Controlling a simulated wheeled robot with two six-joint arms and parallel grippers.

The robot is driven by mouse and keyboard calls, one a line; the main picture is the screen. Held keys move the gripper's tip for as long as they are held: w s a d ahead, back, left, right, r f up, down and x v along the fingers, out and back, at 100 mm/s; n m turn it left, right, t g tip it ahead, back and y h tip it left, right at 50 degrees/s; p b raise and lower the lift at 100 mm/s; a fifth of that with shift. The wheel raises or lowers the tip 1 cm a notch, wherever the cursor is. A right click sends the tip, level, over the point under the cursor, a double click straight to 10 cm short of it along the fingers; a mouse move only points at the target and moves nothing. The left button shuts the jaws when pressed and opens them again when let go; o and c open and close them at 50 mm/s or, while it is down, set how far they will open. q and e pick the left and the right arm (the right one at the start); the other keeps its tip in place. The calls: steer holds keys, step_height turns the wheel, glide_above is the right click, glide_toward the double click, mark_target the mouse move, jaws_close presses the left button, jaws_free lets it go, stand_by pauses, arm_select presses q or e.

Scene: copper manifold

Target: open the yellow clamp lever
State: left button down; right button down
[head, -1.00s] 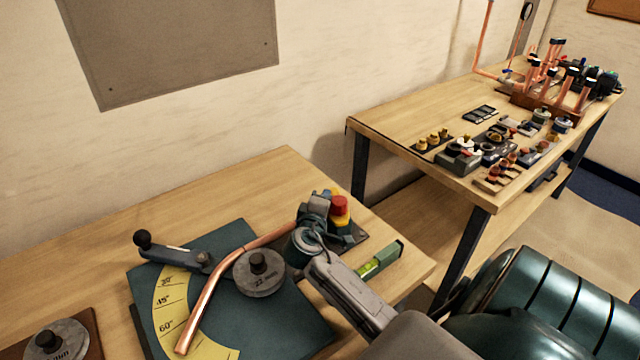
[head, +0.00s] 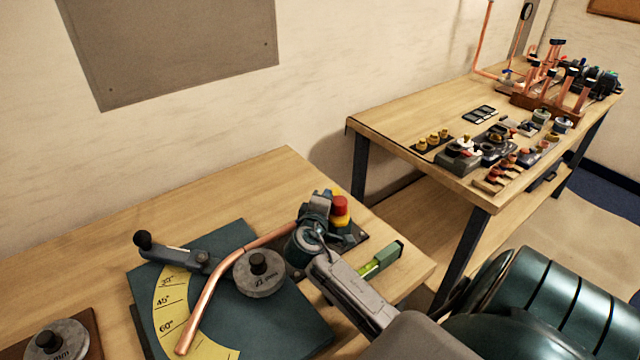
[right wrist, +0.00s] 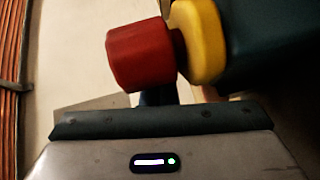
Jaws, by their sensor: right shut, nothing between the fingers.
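The clamp lever is yellow with a red grip (head: 340,205), at the right end of the bender in the head view. In the right wrist view the red grip (right wrist: 141,55) and the yellow part of the lever (right wrist: 200,40) fill the upper middle, close to the gripper. My right gripper (head: 317,234) is shut and empty, just beside the lever on its near-left side. A dark finger (right wrist: 157,95) shows below the red grip; I cannot tell whether it touches it. My left gripper is not in view.
A copper tube (head: 222,272) runs over the bender's teal plate (head: 270,325) and past the round grey former (head: 258,275). A green level (head: 382,260) lies right of my gripper. A second bench (head: 400,125) with fittings stands at the right.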

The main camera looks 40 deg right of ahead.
steer(key=shift+a, duration=0.1)
stand_by(0.7)
steer(key=shift+s+a+f, duration=0.1)
steer(key=shift+s+a, duration=0.1)
steer(key=shift+a, duration=0.05)
steer(key=b+v, duration=0.3)
steer(key=v, duration=0.7)
